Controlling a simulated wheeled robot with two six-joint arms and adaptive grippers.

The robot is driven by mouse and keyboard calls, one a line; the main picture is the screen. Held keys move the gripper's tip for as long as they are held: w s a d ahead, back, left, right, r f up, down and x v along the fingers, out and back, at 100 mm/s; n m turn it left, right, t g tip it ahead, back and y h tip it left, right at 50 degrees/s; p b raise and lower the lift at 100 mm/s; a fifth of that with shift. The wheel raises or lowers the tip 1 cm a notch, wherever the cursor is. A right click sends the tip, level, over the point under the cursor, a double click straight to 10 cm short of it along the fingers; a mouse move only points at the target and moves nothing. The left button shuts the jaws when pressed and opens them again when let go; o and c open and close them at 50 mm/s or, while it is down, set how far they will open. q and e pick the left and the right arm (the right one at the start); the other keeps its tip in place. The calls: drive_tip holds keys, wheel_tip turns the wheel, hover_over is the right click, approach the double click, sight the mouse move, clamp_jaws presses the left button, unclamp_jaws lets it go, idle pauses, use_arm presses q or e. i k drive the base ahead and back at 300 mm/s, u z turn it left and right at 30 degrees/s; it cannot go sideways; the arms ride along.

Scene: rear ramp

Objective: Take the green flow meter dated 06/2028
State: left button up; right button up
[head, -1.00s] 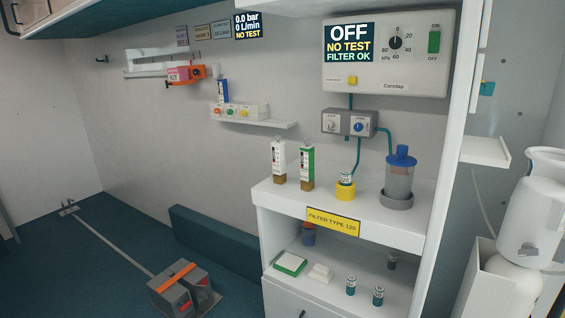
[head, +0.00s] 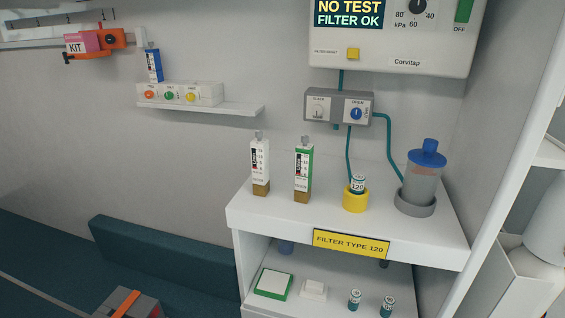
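The green flow meter (head: 304,169) stands upright on the top of the white cabinet (head: 281,207). It has a green side, a white scale face and a brown base; its date is too small to read. A white flow meter (head: 260,167) with a brown base stands just to its left, apart from it. A blue flow meter (head: 154,65) stands on the wall unit at the upper left. Neither of my grippers shows in the head view.
A yellow cup (head: 355,201) holding a small filter marked 120 and a clear jar with a blue lid (head: 423,172) stand to the right. Teal hoses (head: 388,143) hang behind them. The lower shelf holds a green-edged box (head: 272,284) and small vials (head: 355,299). The cabinet's front left top is clear.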

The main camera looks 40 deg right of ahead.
sight(304, 155)
drive_tip(key=z, duration=0.65)
drive_tip(key=i, duration=0.85)
drive_tip(key=z, duration=0.85)
